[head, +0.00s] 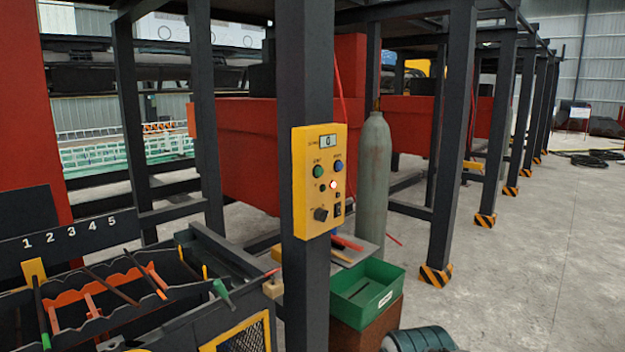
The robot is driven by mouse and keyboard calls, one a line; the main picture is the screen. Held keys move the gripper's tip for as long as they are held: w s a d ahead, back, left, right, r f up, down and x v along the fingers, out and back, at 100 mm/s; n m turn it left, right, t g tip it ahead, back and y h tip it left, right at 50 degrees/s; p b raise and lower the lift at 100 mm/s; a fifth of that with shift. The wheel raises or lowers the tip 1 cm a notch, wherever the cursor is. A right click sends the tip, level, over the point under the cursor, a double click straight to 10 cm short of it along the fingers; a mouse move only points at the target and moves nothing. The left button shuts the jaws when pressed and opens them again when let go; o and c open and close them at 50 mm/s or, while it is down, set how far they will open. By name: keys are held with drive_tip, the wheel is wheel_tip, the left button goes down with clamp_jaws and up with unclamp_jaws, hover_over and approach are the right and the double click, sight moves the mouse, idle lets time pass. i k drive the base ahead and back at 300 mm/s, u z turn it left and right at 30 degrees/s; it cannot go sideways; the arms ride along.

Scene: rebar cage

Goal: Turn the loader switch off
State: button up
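A yellow control box (318,180) is fixed to a dark steel post in the middle of the head view. It has a small display (328,141) that seems to read 0, a green button (318,171), a blue button (338,166) and a lit red lamp (333,184). Low on its face are a black knob (321,214) and a small black rocker-like switch (337,209). I cannot tell which control is the loader switch, and the rocker's position is too small to read. My gripper is not in view.
A numbered rack (70,235) with rods in slots stands at the left. A green bin (367,295) sits on a brown block at the right of the post, near a grey gas cylinder (373,190). A dark ribbed object (425,340) is at the bottom edge. Open concrete floor lies right.

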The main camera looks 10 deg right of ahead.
sight(320, 214)
drive_tip(key=z, duration=0.25)
drive_tip(key=i, duration=1.2)
drive_tip(key=u, duration=0.35)
